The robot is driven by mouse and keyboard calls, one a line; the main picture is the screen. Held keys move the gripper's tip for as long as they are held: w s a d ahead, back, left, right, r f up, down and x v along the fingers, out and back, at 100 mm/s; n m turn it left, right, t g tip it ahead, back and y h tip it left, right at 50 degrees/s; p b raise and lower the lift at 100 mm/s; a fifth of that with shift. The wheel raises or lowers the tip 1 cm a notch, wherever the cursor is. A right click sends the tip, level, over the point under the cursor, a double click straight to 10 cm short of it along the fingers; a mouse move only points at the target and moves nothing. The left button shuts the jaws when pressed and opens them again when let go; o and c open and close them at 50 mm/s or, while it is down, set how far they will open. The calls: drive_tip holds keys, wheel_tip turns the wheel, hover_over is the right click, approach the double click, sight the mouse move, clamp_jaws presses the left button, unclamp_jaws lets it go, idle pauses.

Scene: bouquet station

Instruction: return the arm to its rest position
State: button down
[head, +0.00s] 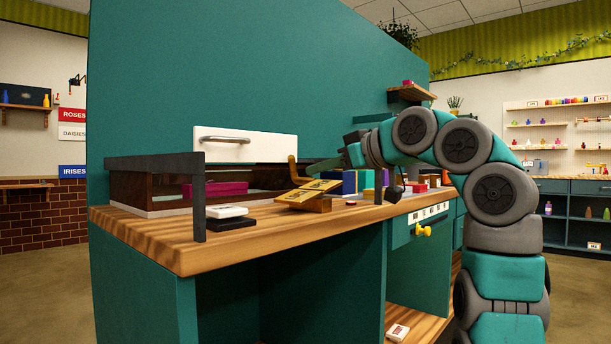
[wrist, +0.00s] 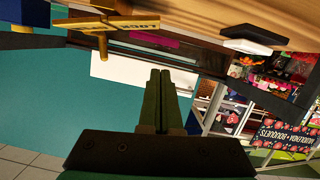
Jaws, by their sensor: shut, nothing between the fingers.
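My gripper (head: 318,166) is at the end of my bent arm, which reaches left along the wooden counter (head: 190,255) in the head view. Its fingers point left, near the gold lever-like piece (head: 312,190) marked with lettering; I cannot tell the exact gap. In the wrist view, which is upside down, my gripper (wrist: 159,72) has its two dark green fingers together, with nothing between them. The lettered gold piece also shows there (wrist: 100,24), apart from the fingertips.
A white drawer front (head: 245,145) with a handle is on the teal wall (head: 240,70). A dark-framed case with a magenta block (head: 215,189) and a white block (head: 227,212) are at the counter's left. Several coloured blocks stand beyond the gold piece. A yellow knob (head: 423,231) sticks out in front.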

drive_tip(key=shift+v, duration=1.45)
wheel_tip(320, 180, down, 10)
drive_tip(key=d+m+g+h+p, duration=0.3)
drive_tip(key=m+h+p, duration=0.1)
drive_tip(key=m, duration=0.4)
drive_tip(key=s+d+f+m+g+h+p, duration=0.1)
drive_tip(key=s+d+f+m+g+h, duration=0.15)
drive_tip(key=s+f, duration=0.8)
drive_tip(key=s+d+f+g+h+p, duration=0.1)
drive_tip(key=s+d+f+g, duration=0.1)
drive_tip(key=s+f, duration=0.6)
drive_tip(key=s+d+f+g+h+p, duration=0.1)
drive_tip(key=s+d+f, duration=0.3)
drive_tip(key=s+f, duration=0.4)
drive_tip(key=s+d+f+m+g+h+p, duration=0.1)
drive_tip(key=s+d+f+g+h, duration=0.2)
drive_tip(key=s+f, duration=0.5)
drive_tip(key=s, duration=0.7)
drive_tip(key=shift+s, duration=0.15)
